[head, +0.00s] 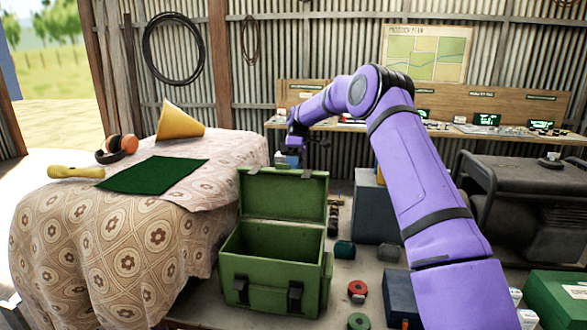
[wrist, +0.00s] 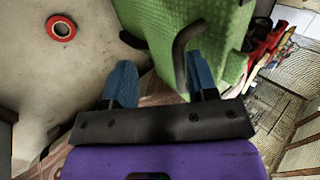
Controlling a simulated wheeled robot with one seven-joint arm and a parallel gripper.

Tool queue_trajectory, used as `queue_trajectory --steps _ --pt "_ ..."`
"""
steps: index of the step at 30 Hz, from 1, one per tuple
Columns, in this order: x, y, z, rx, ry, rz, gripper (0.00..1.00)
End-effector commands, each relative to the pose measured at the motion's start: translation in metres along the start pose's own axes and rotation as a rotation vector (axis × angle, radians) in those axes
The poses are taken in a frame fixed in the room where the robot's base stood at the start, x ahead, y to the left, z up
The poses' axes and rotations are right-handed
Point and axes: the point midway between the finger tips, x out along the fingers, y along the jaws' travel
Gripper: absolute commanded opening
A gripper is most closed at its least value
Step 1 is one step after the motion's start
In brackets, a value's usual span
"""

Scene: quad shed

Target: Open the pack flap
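Two dark buckles are on the front. My gripper (head: 292,152) is just above and behind the flap's top edge, small and partly hidden in the head view. In the wrist view my gripper (wrist: 162,85) has its two blue fingers apart, with nothing clearly held. Green textured pack material (wrist: 225,35) and a curved black strap (wrist: 183,50) lie close beyond the right finger; contact is unclear.
A table (head: 110,245) at left holds a green cloth (head: 155,174), a yellow cone (head: 178,122), headphones (head: 118,146) and a yellow torch (head: 77,172). A red ring (head: 357,290) and boxes lie on the floor at right. A workbench (head: 450,128) runs along the back wall.

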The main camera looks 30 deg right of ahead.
Motion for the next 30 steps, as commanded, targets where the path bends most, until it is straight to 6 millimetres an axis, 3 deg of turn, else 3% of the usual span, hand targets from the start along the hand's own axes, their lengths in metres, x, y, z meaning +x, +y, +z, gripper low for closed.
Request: queue_trajectory --steps 1,11,22,30 --pt "0.014 0.008 0.002 0.005 -0.014 -0.020 0.38" --pt "0.009 0.008 0.001 0.006 -0.012 -0.017 0.38" --pt "-0.048 0.002 0.001 0.002 -0.002 -0.003 0.38" --pt "-0.071 0.000 0.001 0.000 0.000 0.002 0.38"
